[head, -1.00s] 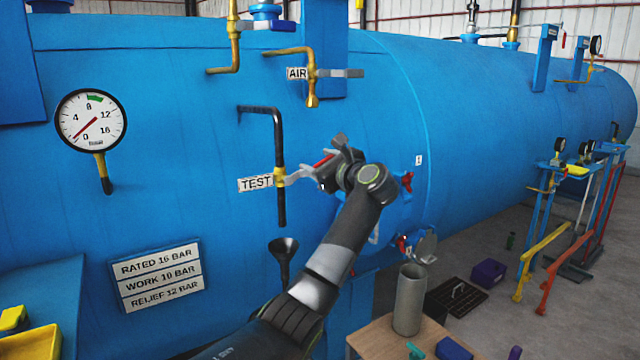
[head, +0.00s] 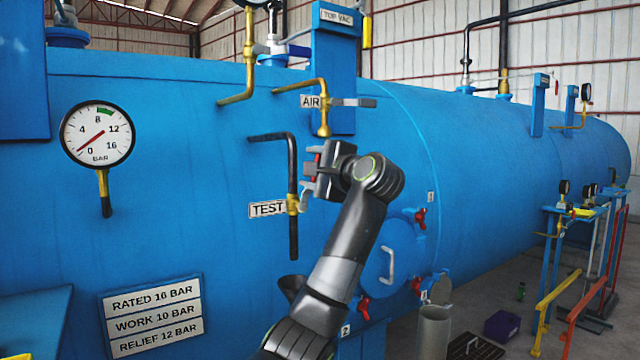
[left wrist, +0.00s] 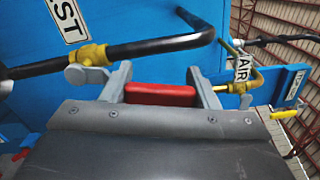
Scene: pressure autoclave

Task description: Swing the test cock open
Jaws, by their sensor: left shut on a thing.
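The test cock is a yellow valve body (head: 293,204) on a black bent pipe (head: 292,160), beside the TEST label (head: 267,209). Its grey lever (head: 304,197) now runs steeply up from the body, close to the pipe. My left gripper (head: 309,174) is shut on the lever, up and right of the valve body; the gripped part is mostly hidden. In the left wrist view the yellow body (left wrist: 92,55) shows left of my fingers, with a red block (left wrist: 160,95) between them. My right gripper is not in view.
The AIR cock (head: 324,103) with its horizontal lever sits just above my gripper. The pressure gauge (head: 97,133) reads near 0. A black funnel (head: 292,285) is below the test pipe. A round hatch with red-handled clamps (head: 420,217) lies right of my arm.

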